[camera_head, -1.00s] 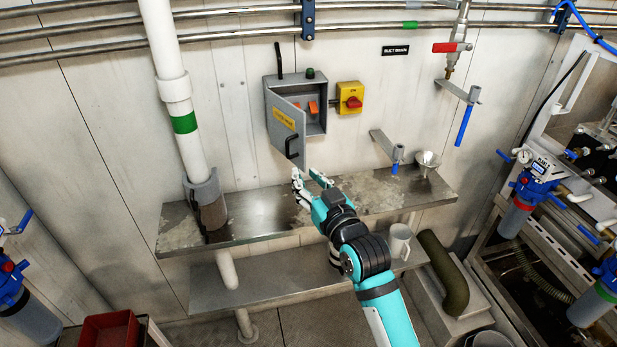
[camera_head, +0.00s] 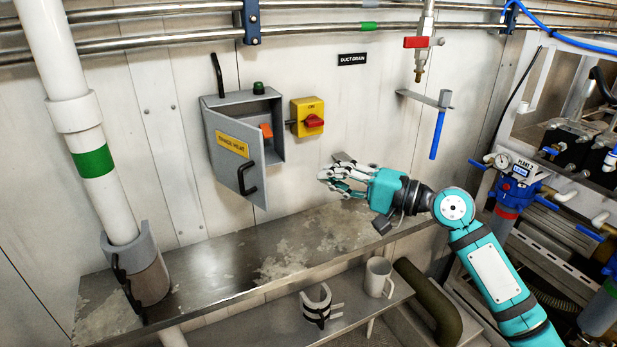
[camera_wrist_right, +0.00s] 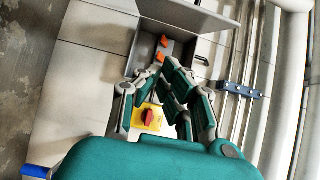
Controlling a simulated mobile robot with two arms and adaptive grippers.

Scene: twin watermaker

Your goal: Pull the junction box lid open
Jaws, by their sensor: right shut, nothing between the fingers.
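The grey junction box (camera_head: 275,125) is on the wall. Its lid (camera_head: 232,150), with a yellow label and black handle (camera_head: 248,178), stands part open, hinged on its left side. An orange part (camera_head: 266,131) shows inside. My right gripper (camera_head: 322,179) is right of the lid and below the box, clear of the handle. It is shut and empty. In the right wrist view, my right gripper (camera_wrist_right: 163,65) is in front of the box's open interior (camera_wrist_right: 148,42), and the lid (camera_wrist_right: 195,12) is at the top. My left gripper is out of view.
A yellow switch with a red knob (camera_head: 307,118) is right of the box. A steel shelf (camera_head: 220,265) runs below. A mug (camera_head: 378,277) and a clamp-like piece (camera_head: 318,305) sit lower down. A white pipe (camera_head: 75,115) is at left.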

